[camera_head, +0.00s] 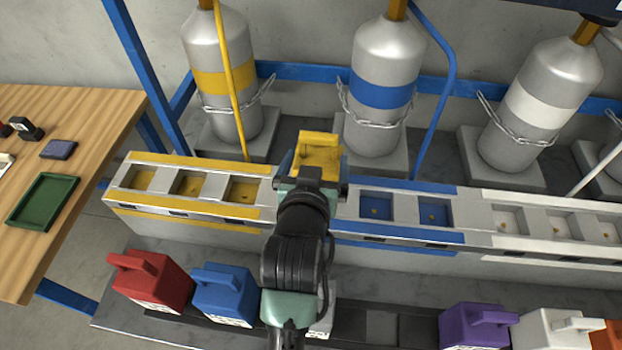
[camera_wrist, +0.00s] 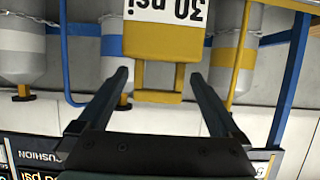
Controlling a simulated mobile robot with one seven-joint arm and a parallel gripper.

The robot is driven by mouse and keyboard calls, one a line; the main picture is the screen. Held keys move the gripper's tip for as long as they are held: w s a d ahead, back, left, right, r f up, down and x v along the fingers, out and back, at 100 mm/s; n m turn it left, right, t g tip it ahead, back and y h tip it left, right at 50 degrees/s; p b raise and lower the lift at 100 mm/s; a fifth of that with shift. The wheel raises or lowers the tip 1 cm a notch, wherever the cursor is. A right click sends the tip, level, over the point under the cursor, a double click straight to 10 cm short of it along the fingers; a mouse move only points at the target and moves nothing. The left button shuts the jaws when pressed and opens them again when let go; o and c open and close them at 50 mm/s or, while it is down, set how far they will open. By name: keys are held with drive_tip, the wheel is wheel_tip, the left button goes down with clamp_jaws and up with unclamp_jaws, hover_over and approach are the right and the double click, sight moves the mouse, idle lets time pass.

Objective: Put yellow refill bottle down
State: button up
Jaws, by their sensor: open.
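The yellow refill bottle (camera_head: 318,151) is at the station's slot row, between the open yellow-marked slots and the blue-marked slots. My arm hides its base, so I cannot tell how it sits in a slot. In the wrist view the bottle (camera_wrist: 165,40) appears upside down, with "30 psi" on a white label and its yellow handle towards me. My gripper (camera_wrist: 158,76) is open, its two fingers on either side of the handle with a gap showing on both sides. In the head view my gripper (camera_head: 318,182) is right in front of the bottle.
Yellow-banded (camera_head: 222,82), blue-banded (camera_head: 383,92) and white-banded (camera_head: 535,105) tanks stand behind the row. In front are red (camera_head: 150,279), blue (camera_head: 224,291), purple (camera_head: 478,326) and white (camera_head: 552,333) bottles. A wooden table (camera_head: 95,120) with a green tray (camera_head: 43,201) stands left.

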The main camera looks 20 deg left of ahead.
drive_tip(key=v, duration=1.1)
drive_tip(key=shift+b, duration=0.35)
drive_tip(key=shift+w+r, duration=0.1)
drive_tip(key=w+d+r+m+t, duration=0.1)
drive_tip(key=w+d+r+t, duration=0.15)
drive_tip(key=r, duration=0.55)
drive_tip(key=w+d+r+t+h, duration=0.1)
drive_tip(key=w+r+t, duration=0.15)
drive_tip(key=r, duration=0.55)
drive_tip(key=w+d+r+m+t, duration=0.1)
drive_tip(key=d+r+t, duration=0.15)
drive_tip(key=r, duration=0.55)
drive_tip(key=s+d+r+t+h, duration=0.1)
drive_tip(key=s+d+r+t, duration=0.2)
drive_tip(key=r, duration=0.6)
drive_tip(key=s+d+r+m+t+h, duration=0.1)
drive_tip(key=s+d+r+t, duration=0.2)
drive_tip(key=r, duration=0.7)
drive_tip(key=shift+d+r+t+h, duration=0.15)
drive_tip(key=shift+r+t+h, duration=0.05)
drive_tip(key=shift+t+h, duration=0.25)
